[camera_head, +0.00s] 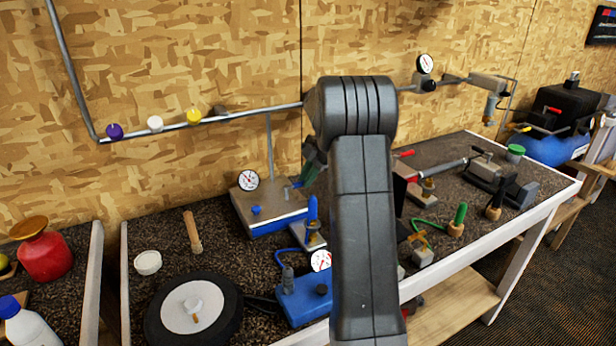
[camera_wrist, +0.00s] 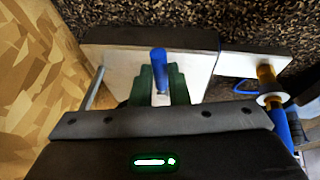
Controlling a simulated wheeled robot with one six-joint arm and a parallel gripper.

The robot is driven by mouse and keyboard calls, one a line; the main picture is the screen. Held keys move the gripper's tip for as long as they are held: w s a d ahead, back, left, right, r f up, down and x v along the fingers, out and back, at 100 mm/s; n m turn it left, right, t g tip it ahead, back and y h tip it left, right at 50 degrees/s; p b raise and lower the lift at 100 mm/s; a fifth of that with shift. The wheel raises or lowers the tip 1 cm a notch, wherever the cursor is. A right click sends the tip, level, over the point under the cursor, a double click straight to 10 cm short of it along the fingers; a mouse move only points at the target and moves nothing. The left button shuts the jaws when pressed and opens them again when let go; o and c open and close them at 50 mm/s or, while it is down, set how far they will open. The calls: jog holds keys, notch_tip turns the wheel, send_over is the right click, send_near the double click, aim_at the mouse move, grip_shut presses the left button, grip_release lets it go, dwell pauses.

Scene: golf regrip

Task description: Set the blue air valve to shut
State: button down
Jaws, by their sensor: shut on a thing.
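The blue air valve's handle (camera_wrist: 159,60) stands up between the two green fingers of my gripper (camera_wrist: 161,82) in the wrist view. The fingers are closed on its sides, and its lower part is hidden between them. A pale metal plate (camera_wrist: 202,72) lies under and around it. In the head view, my gripper (camera_head: 311,165) shows only in part beside my dark arm. The blue handle (camera_head: 297,184) shows as a small bit at the right of the grey and blue box (camera_head: 262,207). I cannot tell the valve's setting.
A blue-handled tool (camera_head: 312,209) stands close in front; it also shows at the right of the wrist view (camera_wrist: 280,122). A blue gauge unit (camera_head: 304,296) and black wheel (camera_head: 194,309) are at the front. The wooden wall is close behind.

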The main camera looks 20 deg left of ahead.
dwell(0.3)
jog(key=c, duration=1.4)
grip_release()
jog(key=v, duration=1.4)
jog(key=shift+a, duration=0.1)
jog(key=x, duration=1.4)
jog(key=shift+r, duration=0.1)
